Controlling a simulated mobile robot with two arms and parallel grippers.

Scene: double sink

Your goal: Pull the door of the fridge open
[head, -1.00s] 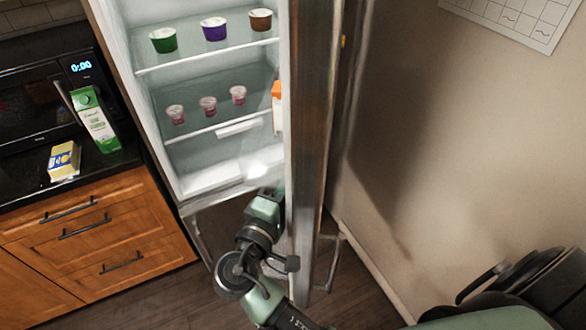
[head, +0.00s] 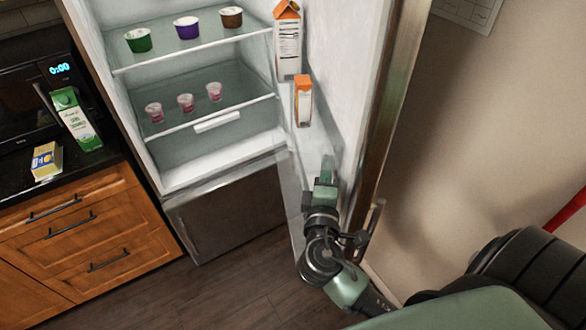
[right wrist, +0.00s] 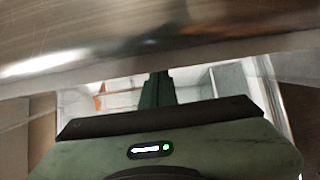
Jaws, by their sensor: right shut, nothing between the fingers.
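The fridge door (head: 392,100) stands open, swung out to the right, with its white inner side and shelves facing the fridge interior (head: 205,100). My right gripper (head: 326,165) is shut and empty, on the inner side of the door near its lower part. In the right wrist view, my shut gripper (right wrist: 158,85) points forward, and the metal door edge (right wrist: 130,35) fills the top of the picture. I cannot tell whether the gripper or wrist touches the door. My left gripper is not in view.
Cartons (head: 288,45) stand in the door shelves and several cups (head: 187,28) on the fridge shelves. A counter (head: 75,165) with a green carton (head: 75,120) and a yellow package (head: 46,160) is at left. A wall (head: 500,120) stands right of the door.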

